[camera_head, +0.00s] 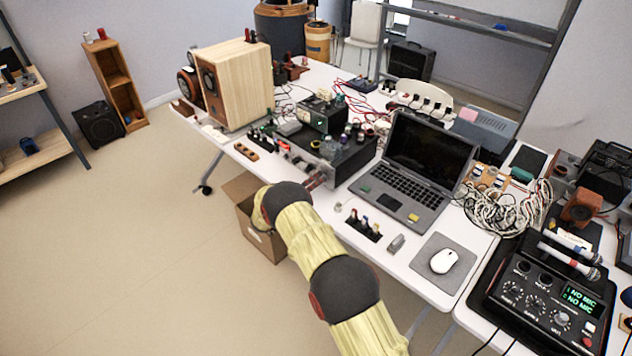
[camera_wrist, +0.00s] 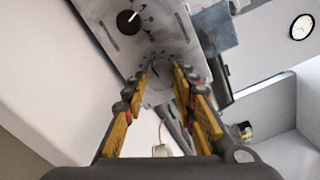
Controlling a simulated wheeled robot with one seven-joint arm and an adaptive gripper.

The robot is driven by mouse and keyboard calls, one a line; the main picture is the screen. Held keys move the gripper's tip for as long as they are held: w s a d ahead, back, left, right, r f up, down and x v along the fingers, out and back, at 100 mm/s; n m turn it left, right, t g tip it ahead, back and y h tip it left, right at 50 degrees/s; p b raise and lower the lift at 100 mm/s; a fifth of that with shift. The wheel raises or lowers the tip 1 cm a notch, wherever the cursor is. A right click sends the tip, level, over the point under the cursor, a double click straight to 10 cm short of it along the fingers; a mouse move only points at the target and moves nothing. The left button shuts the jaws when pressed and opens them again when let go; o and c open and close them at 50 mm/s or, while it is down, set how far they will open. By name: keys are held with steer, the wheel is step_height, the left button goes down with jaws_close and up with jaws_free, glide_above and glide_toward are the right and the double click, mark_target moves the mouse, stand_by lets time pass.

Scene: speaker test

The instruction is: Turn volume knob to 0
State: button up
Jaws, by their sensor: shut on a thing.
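In the wrist view a grey metal panel (camera_wrist: 105,12) fills the top. A black round knob (camera_wrist: 128,22) with a white pointer mark sits on it, apart from my fingers. My gripper (camera_wrist: 160,74) has its fingertips at the panel, closed around a small grey knob (camera_wrist: 159,71) below and right of the black one. The fingers hide most of this knob, so its setting and label cannot be read. In the head view my gripper (camera_head: 315,181) is at the front of the dark amplifier box (camera_head: 350,162), and my arm comes in from below.
A laptop (camera_head: 419,168) stands open right of the box. A wooden speaker (camera_head: 240,82) stands at the back left. A mouse (camera_head: 444,260), a mixer (camera_head: 548,300) and tangled cables (camera_head: 505,205) lie to the right. A cardboard box (camera_head: 262,238) is under the table's front edge.

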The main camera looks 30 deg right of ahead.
steer(key=n, duration=0.4)
steer(key=shift+p, duration=0.4)
steer(key=shift+a+n+p, duration=0.1)
steer(key=shift+n+p, duration=0.2)
steer(key=shift+n, duration=1.6)
steer(key=o, duration=1.2)
steer(key=shift+c, duration=0.2)
steer(key=v, duration=1.2)
